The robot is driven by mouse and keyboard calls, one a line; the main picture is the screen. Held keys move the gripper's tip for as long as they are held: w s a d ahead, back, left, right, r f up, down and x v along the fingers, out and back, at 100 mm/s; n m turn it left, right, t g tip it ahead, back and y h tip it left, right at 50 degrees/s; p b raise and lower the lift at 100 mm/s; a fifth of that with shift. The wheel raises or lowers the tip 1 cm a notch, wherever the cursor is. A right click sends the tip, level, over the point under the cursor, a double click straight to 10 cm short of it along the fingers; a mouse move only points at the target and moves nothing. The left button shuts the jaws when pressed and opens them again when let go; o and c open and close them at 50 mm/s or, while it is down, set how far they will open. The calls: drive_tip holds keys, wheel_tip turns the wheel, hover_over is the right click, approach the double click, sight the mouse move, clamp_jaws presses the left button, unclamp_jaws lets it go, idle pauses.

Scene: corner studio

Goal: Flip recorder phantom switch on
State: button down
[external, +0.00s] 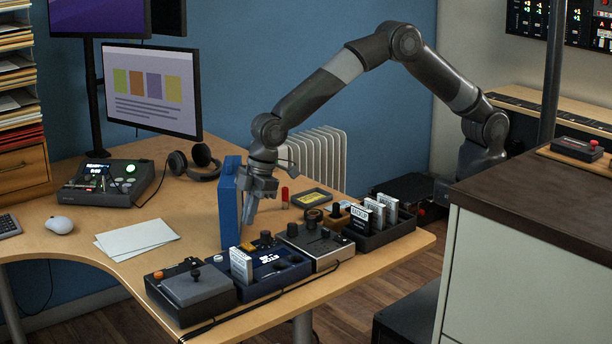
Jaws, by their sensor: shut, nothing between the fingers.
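Several small devices stand on the wooden desk, and I cannot tell for sure which is the recorder. A dark console (105,184) with a lit display and a green light sits at the back left. A navy unit (270,268) with a small display and knobs stands along the front edge. A pale unit (322,247) with knobs is right of it. No phantom switch can be made out at this size. My gripper (248,222) is shut and empty, pointing down behind the navy unit, close beside an upright blue box (229,205). Whether it touches the box is unclear.
A grey box with a stick (192,288) and a black tray of cards (382,232) flank the units. A red cylinder (285,197) and a dark yellow-marked case (311,198) lie behind. Headphones (195,164), papers (137,238) and a mouse (60,224) are left.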

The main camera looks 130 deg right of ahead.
sight(246, 243)
drive_tip(key=shift+s+x, duration=0.2)
drive_tip(key=shift+x, duration=0.6)
drive_tip(key=shift+s+x, duration=0.2)
drive_tip(key=shift+x, duration=0.65)
drive_tip(key=shift+s+x, duration=0.15)
drive_tip(key=shift+x, duration=0.65)
drive_tip(key=shift+d+f, duration=0.1)
drive_tip(key=shift+f, duration=0.05)
drive_tip(key=shift+d+f, duration=0.1)
drive_tip(key=shift+f, duration=0.15)
drive_tip(key=shift+a+r, duration=0.2)
drive_tip(key=shift+a, duration=0.6)
